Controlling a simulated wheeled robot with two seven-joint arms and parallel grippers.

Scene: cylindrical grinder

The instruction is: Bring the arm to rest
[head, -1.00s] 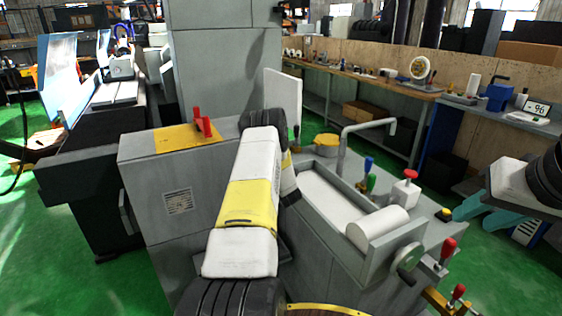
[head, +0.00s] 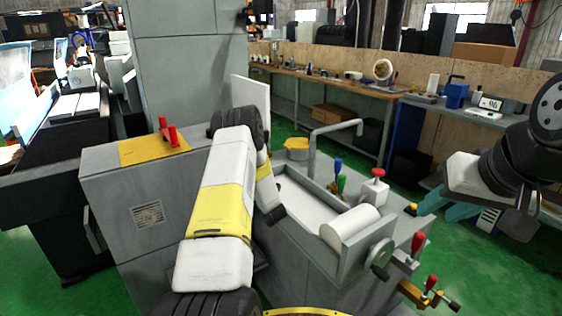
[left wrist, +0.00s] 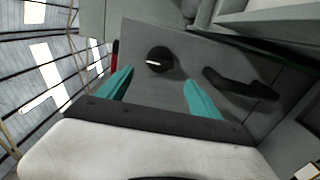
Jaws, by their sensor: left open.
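My left arm (head: 222,190), white and yellow, reaches from the bottom of the head view over the grey cylindrical grinder (head: 175,205). Its gripper is hidden there behind the arm. In the left wrist view my left gripper (left wrist: 157,85) is open with nothing between its teal fingers. A grey panel with a black knob (left wrist: 159,60) and a dark handle (left wrist: 240,84) lies beyond the fingers; I see no contact. My right gripper (head: 440,205) hangs right of the grinder, its teal fingers apart and empty, near a yellow-topped button (head: 412,209).
The grinder's bed carries a white cylinder (head: 350,222), a handwheel (head: 380,254), a bent pipe (head: 312,150) and red-knobbed levers (head: 418,243). A workbench (head: 350,86) runs along the back wall. Green floor (head: 520,265) is free at the right.

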